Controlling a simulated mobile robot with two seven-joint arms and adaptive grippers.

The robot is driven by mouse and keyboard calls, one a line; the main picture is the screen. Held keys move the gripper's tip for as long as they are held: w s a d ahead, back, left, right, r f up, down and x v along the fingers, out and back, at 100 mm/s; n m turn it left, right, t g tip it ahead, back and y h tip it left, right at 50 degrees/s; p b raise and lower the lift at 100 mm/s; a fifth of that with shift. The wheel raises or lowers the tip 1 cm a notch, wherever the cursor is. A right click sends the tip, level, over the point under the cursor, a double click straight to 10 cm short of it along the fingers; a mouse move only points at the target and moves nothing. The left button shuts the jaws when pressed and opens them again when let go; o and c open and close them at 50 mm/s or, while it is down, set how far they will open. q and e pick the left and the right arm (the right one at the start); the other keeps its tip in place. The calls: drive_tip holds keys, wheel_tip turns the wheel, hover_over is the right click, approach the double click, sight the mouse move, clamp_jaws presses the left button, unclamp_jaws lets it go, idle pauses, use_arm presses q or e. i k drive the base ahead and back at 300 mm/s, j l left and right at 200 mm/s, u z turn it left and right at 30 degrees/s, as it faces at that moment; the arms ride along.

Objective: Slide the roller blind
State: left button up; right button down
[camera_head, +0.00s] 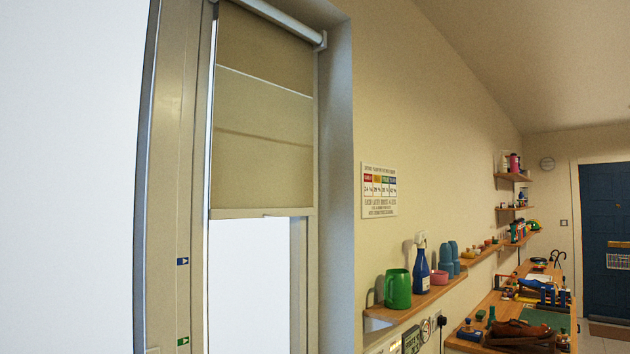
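The roller blind (262,120) is a beige fabric blind hanging from a light roller tube at the top of a narrow window. It covers the upper part of the window, and its bottom bar (262,213) sits a little past halfway down the view. Below the bar the window opening (250,285) shows bright white. Neither my left nor my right gripper shows in the head view.
Right of the window a wall shelf holds a green mug (397,289), a blue bottle (421,271) and cups. A cluttered wooden workbench (470,340) stands at the lower right. A blue door (605,240) is at the far right.

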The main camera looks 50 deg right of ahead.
sight(253, 176)
drive_tip(key=z, duration=1.35)
